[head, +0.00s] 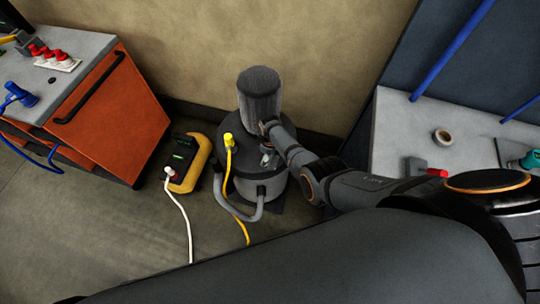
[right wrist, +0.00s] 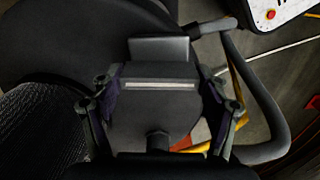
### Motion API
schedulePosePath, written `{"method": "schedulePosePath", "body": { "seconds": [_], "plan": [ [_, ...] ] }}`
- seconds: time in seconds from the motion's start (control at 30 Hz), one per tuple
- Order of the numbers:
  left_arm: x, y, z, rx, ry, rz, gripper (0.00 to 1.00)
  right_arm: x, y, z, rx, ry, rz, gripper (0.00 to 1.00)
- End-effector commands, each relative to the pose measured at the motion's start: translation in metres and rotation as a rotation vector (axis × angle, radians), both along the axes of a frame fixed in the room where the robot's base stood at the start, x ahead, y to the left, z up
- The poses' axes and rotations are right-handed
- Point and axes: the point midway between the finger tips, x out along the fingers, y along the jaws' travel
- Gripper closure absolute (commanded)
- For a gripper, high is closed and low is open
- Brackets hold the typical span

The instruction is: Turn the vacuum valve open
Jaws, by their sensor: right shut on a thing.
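The vacuum unit is a dark grey round canister (head: 240,180) with a ribbed cylinder (head: 260,92) on top, standing on the floor by the wall. My right gripper (head: 266,150) reaches in from the right to the canister's top, just below the cylinder. In the right wrist view its two fingers (right wrist: 160,88) close on the sides of a dark block with a pale stripe, which looks like the valve handle (right wrist: 158,72). The handle's turn angle cannot be told. In the head view the gripper and arm mostly hide the valve. My left gripper is not in view.
A yellow plug and cord (head: 228,140) and a grey hose (head: 222,200) run off the canister. A yellow-black box (head: 190,163) with a white cable stands left of it. An orange cabinet (head: 115,120) is farther left; a grey bench (head: 400,130) is at right.

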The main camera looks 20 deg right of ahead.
Motion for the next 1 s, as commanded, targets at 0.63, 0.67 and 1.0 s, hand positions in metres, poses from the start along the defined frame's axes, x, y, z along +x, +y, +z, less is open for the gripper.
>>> {"method": "schedulePosePath", "body": {
  "seconds": [0.63,0.67,1.0],
  "plan": [
    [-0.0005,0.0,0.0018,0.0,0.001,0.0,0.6,0.0,0.0004,-0.0002,0.001,-0.001,0.096,0.56],
    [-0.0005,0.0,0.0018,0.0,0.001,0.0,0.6,0.0,0.0004,-0.0002,0.001,-0.001,0.096,0.56],
    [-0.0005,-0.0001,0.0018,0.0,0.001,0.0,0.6,0.0,0.0004,-0.0001,0.0,0.0,0.095,0.02]
  ]
}}
